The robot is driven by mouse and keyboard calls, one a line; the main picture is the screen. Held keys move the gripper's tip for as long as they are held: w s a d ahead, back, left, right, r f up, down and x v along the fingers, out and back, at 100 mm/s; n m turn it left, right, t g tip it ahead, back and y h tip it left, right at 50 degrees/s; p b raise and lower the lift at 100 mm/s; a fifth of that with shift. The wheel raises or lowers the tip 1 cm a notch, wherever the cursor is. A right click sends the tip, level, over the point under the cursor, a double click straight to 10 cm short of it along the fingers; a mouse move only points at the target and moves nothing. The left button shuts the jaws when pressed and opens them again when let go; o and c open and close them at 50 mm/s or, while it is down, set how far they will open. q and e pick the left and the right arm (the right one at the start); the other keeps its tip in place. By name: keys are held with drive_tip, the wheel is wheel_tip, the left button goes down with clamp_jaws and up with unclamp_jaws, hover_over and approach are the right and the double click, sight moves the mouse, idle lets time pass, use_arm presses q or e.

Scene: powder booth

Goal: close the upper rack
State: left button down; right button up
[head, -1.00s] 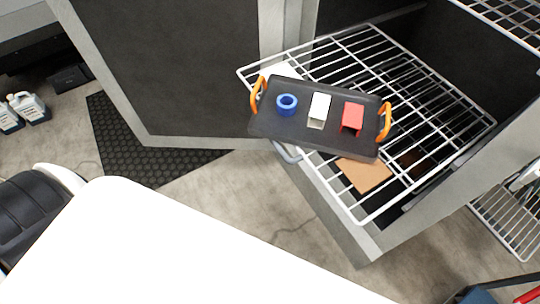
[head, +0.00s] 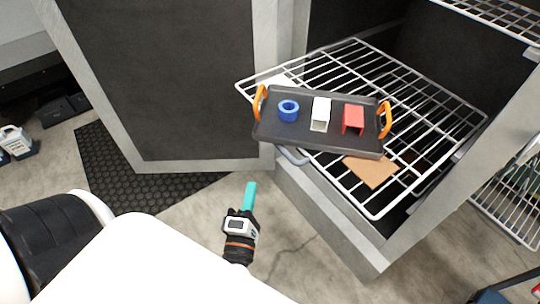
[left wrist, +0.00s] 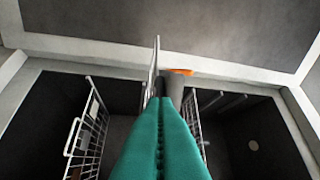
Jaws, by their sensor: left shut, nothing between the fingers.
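A white wire rack (head: 345,60) sticks out of the open cabinet, with a grey handle (head: 292,156) at its front. A second wire rack (head: 500,20) shows higher up at the top right, partly cut off; I cannot tell how far out it is. My left gripper (head: 250,197) has teal fingers pressed together, empty, and is in front of the cabinet, apart from the handle in the picture. In the left wrist view the shut fingers (left wrist: 160,105) point towards wire racks, one clearly at left (left wrist: 90,140). My right gripper is not in view.
A dark tray (head: 275,130) with orange handles lies on the protruding rack, holding a blue ring (head: 288,110), a white block (head: 320,114) and a red block (head: 353,118). A brown board (head: 371,171) is beside it. The open door (head: 160,80) stands left.

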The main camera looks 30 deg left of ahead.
use_arm(q)
drive_tip(key=w+a+r+p, duration=0.1)
drive_tip(key=w+p, duration=0.2)
drive_tip(key=w, duration=0.7)
drive_tip(key=shift+w+a+r, duration=0.2)
drive_tip(key=shift+w+r, duration=0.05)
drive_tip(key=shift+r, duration=0.15)
